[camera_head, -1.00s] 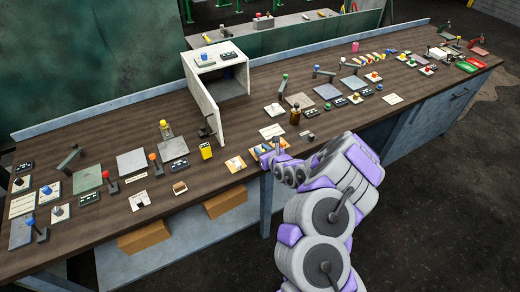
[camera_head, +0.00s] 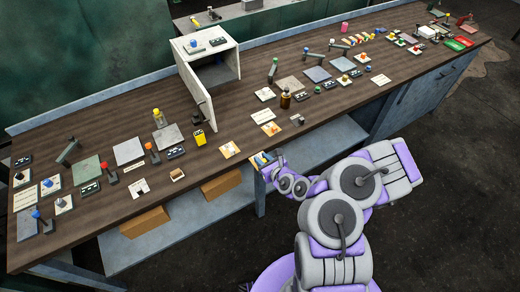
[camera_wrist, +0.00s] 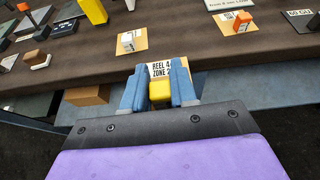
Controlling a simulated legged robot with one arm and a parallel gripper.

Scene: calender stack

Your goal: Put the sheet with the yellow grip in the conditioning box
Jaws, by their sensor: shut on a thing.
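My gripper (camera_head: 265,161) is at the front edge of the bench in the head view. In the wrist view its blue fingers (camera_wrist: 160,88) are shut on the yellow grip (camera_wrist: 160,92) of a small sheet. The sheet's printed face (camera_wrist: 161,69) shows just beyond the grip and reads "REEL 4" and "ZONE 2", partly hidden by the fingers. The conditioning box appears to be the white box (camera_head: 238,47) at the back of the bench, left of centre. Its door (camera_head: 196,88) stands open towards the front; its inside is largely shadowed.
A yellow block (camera_head: 199,138) stands near the door. A dark brown bottle (camera_head: 285,100) stands right of the box. Many plates and tools crowd both bench ends.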

